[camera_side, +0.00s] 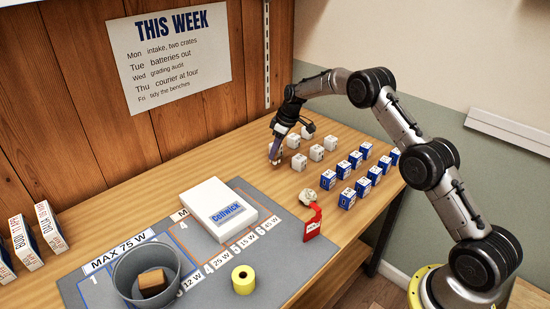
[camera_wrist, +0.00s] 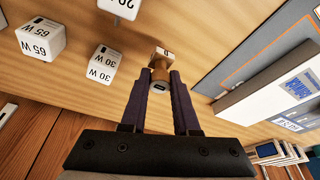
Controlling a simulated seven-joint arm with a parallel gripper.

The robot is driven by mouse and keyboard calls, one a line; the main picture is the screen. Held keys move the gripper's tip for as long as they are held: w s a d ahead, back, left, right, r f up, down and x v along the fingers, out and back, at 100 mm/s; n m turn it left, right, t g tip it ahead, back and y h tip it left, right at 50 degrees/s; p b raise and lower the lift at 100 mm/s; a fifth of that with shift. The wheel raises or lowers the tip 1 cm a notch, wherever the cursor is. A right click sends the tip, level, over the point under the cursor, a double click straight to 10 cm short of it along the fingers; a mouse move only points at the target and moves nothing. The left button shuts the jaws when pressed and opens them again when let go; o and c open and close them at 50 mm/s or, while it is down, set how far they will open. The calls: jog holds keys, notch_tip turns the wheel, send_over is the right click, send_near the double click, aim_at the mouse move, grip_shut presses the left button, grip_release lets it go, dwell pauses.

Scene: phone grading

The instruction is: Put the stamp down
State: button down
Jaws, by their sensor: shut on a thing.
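The stamp, with a brown wooden handle, shows between my fingertips in the wrist view (camera_wrist: 159,65). My gripper (camera_wrist: 161,80) is shut on the stamp. In the side view my gripper (camera_side: 273,157) points down at the back of the bench (camera_side: 330,225), left of the white chargers. The stamp is small and mostly hidden there by the fingers. It is low over the wood; I cannot tell whether its base touches the bench.
White chargers (camera_side: 299,162) stand just right of my gripper, several blue ones (camera_side: 346,198) farther right. A white Coltwick box (camera_side: 216,207) lies on the grey mat (camera_side: 205,280), with a grey bin (camera_side: 133,280) and yellow roll (camera_side: 243,280). A red tag (camera_side: 312,224) is near the mat.

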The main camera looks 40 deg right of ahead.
aim_at(275, 158)
jog(key=shift+f, duration=1.6)
jog(key=shift+f, duration=0.15)
jog(key=c, duration=0.7)
grip_release()
jog(key=shift+o, duration=0.2)
